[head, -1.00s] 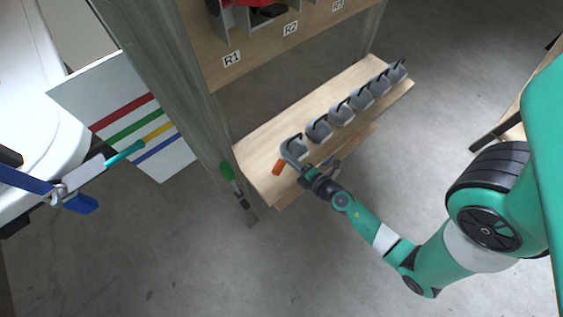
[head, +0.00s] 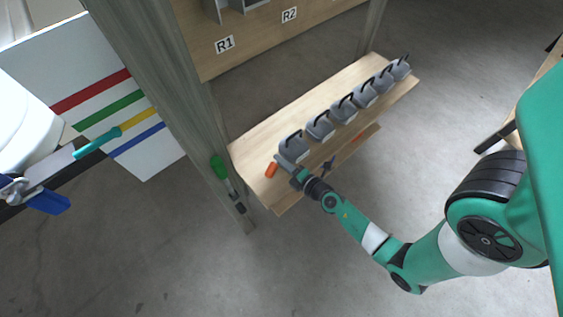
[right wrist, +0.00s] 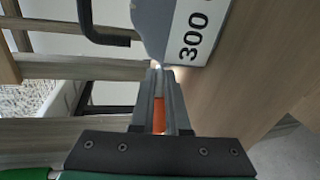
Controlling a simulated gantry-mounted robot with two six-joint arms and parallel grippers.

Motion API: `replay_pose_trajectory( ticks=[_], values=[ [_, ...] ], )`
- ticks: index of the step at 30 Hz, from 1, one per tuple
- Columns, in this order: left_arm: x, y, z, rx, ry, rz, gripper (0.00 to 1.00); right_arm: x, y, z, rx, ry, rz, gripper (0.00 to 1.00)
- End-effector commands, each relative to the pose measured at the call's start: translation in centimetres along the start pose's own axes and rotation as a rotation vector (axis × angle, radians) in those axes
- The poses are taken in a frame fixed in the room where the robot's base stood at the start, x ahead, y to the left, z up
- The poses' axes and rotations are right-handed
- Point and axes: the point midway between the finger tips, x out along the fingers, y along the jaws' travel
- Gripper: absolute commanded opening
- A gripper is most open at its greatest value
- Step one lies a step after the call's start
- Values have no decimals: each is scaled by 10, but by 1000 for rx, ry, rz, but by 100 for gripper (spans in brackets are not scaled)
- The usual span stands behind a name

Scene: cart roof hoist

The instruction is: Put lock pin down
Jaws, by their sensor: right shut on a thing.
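The orange lock pin (head: 271,169) is at the near left end of the wooden bench (head: 252,150), left of the first grey weight. My right gripper (head: 288,170) reaches in from the lower right, low over this end, and is shut on the pin. In the right wrist view, orange (right wrist: 159,115) shows between the closed fingers (right wrist: 160,90). Most of the pin is hidden there. I cannot tell whether it touches the bench.
A row of grey weights (head: 320,126) with black handles stands along the bench, right of my gripper. One marked 300 (right wrist: 185,30) is just ahead of the fingers. A striped panel (head: 95,85) is further left.

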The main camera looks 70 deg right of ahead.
Motion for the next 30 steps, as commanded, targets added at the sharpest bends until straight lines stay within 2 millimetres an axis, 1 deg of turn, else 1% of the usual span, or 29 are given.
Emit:
replay_pose_trajectory(
  ticks=[1, 9, 13, 14, 15, 20, 23, 24, 25, 26, 30],
  values=[
    [-2, 0, 2, 0, 0, 0, 71, 1, -3, 0, 1, 0, 0, 0],
    [-8, 0, 7, 0, 0, 0, 71, 3, -11, -1, 2, 0, 0, 0],
    [-7, 0, 7, 0, 0, 0, 71, 3, -11, -1, 0, 0, -1, 0],
    [-7, 0, 7, 0, 0, 0, 71, 3, -12, -1, 0, 0, -2, 19],
    [-8, 0, 7, 0, 0, 0, 71, 2, -12, -1, 0, 1, -2, 26],
    [-6, 0, 6, 0, 0, 0, 71, 2, -10, -1, 0, 1, -4, 26],
    [2, 0, -2, 0, -1, 0, 71, -1, 0, 0, -1, 1, -4, 26],
    [6, 0, -6, 0, 0, 0, 71, -3, 7, 0, -2, 1, -4, 26],
    [2, 0, -2, 0, 0, 0, 71, -9, -1, 0, 0, 0, -7, 26],
    [1, 0, -1, 0, 0, 0, 71, -16, -2, 0, 1, 0, -7, 26],
    [-1, 0, 1, 0, -1, 0, 71, -52, -2, 0, 1, 0, -5, 26]
  ],
)
